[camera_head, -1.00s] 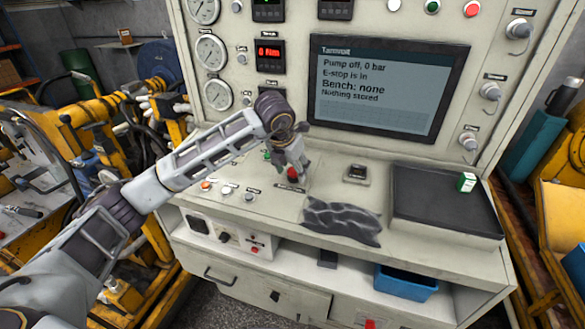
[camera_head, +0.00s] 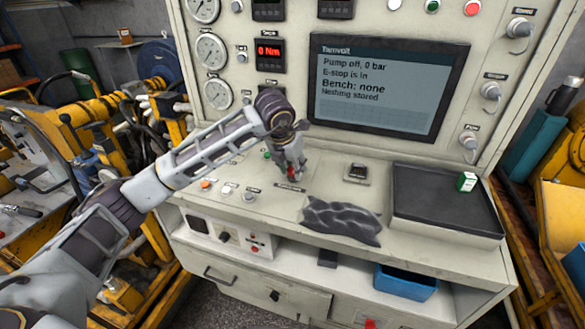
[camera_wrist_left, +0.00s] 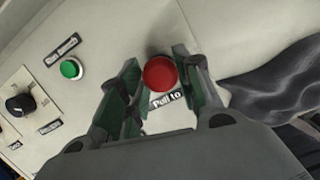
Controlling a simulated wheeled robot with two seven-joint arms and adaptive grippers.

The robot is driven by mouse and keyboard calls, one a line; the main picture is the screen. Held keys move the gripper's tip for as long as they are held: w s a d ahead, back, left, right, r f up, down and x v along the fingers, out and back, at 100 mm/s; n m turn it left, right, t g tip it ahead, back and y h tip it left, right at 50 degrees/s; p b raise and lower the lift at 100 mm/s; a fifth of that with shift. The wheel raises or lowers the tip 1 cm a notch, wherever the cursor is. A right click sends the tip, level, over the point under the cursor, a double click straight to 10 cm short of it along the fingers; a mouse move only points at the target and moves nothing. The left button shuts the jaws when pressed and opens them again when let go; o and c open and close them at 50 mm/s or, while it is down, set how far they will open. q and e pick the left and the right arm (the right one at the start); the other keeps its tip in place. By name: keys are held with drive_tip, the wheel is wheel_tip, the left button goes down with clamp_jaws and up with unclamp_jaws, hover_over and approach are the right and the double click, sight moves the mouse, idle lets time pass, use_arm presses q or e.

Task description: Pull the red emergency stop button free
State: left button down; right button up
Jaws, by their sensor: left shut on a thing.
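The red emergency stop button (camera_wrist_left: 160,74) is round and sits on the pale console shelf. A label reading "Pull to" lies just below it in the left wrist view. My left gripper (camera_wrist_left: 157,65) points down at the shelf with one finger on each side of the button and is shut on it. In the head view the left gripper (camera_head: 290,170) covers most of the button, and only a bit of red shows. The screen (camera_head: 385,88) reads "E-stop is in" and "Pump off, 0 bar". My right gripper is out of view.
A green button (camera_wrist_left: 71,69) and a black knob (camera_wrist_left: 20,104) are left of the gripper. A dark crumpled cloth (camera_head: 342,221) lies to its right. A black tray (camera_head: 446,200) holds a small green-and-white box (camera_head: 466,182). A blue bin (camera_head: 405,284) is on the lower shelf.

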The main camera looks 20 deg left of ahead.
use_arm(q)
drive_tip(key=shift+r, duration=0.4)
drive_tip(key=c, duration=1)
unclamp_jaws()
drive_tip(key=shift+v, duration=6)
